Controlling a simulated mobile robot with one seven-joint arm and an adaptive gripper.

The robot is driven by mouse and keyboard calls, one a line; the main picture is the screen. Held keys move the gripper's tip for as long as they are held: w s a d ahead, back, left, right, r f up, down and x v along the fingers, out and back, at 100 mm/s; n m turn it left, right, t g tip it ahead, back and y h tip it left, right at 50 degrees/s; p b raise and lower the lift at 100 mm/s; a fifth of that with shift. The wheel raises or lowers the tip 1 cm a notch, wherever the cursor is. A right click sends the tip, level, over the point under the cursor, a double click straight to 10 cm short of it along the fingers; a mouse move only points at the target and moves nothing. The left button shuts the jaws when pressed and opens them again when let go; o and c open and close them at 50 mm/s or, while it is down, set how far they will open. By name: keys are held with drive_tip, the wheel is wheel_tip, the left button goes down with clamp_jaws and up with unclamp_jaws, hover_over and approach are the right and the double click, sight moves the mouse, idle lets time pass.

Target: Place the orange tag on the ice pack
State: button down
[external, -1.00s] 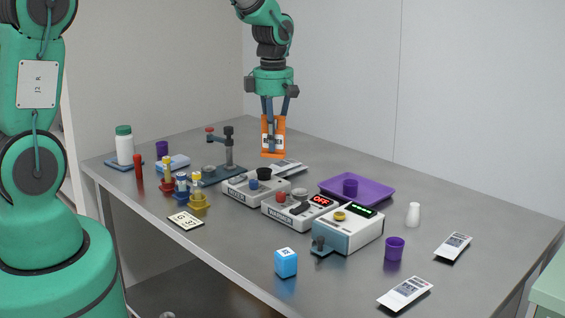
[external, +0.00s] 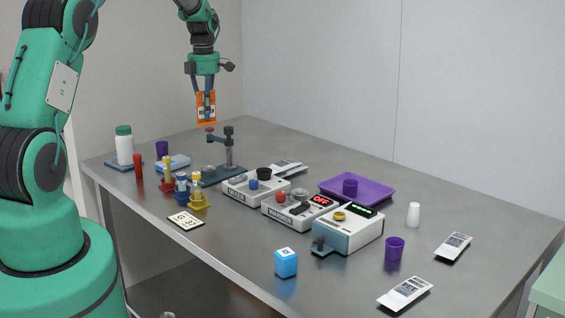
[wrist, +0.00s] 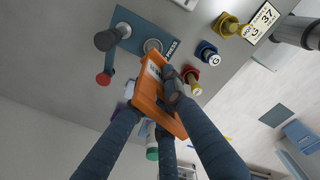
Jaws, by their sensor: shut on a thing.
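The orange tag (external: 206,112) is in my gripper (external: 206,93), held upright above the table near the press stand in the external view. In the wrist view, the tag (wrist: 148,90) lies between the fingers of my gripper (wrist: 158,103). A pale blue pad (external: 173,163), which looks like the ice pack, lies flat on the table at the left, lower than the tag and left of it. In the wrist view the tag and fingers cover most of the pad.
A press stand (external: 228,152) with a red knob rises below the tag. A white bottle with a green lid (external: 124,146), a purple cup (external: 162,148), a red tube (external: 139,166) and coloured plungers (external: 182,186) stand around the pad.

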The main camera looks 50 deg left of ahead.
drive_tip(key=s+a+f+n, duration=0.1)
drive_tip(key=s+a+n, duration=0.15)
drive_tip(key=a, duration=0.65)
drive_tip(key=s+a+n, duration=0.1)
drive_tip(key=s+a, duration=0.2)
drive_tip(key=a, duration=0.6)
drive_tip(key=f, duration=0.5)
drive_tip(key=shift+s+a+f, duration=0.2)
drive_tip(key=shift+a+f, duration=0.05)
drive_tip(key=shift+a, duration=0.05)
approach(173, 163)
drive_tip(key=shift+s+a+f+b, duration=0.1)
drive_tip(key=shift+s+a+f, duration=0.15)
drive_tip(key=shift+a, duration=0.3)
drive_tip(key=shift+s+a+f+b, duration=0.15)
drive_tip(key=shift+s+a+f, duration=0.1)
drive_tip(key=shift+a, duration=0.25)
drive_tip(key=shift+s+a+f+b, duration=0.15)
drive_tip(key=shift+s+a, duration=0.1)
drive_tip(key=shift+a, duration=0.3)
drive_tip(key=shift+f, duration=1.85)
drive_tip(key=shift+f, duration=0.15)
